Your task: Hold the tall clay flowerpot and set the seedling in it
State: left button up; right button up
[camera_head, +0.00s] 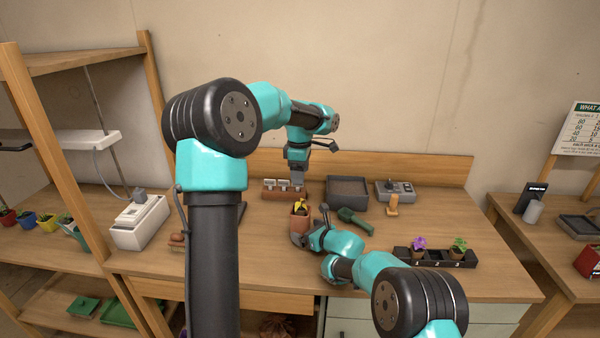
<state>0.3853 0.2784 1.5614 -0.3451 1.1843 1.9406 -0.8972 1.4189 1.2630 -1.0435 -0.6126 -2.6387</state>
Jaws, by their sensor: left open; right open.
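The tall clay flowerpot (301,224) stands upright on the wooden table. A seedling with yellow leaves (301,205) shows at its mouth; its lower part is hidden. My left gripper (298,188) is open above the seedling, pointing down, and appears apart from it. My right gripper (301,239) is open low beside the front of the pot. Its fingers are small in view, and I cannot tell whether they touch the pot.
A black tray (470,262) with a purple and a green plant is at right. A dark green tool (353,220) lies right of the pot. Table between pot and black tray is partly clear.

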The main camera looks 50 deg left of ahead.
jog(key=v, duration=1)
jog(key=shift+a, duration=0.1)
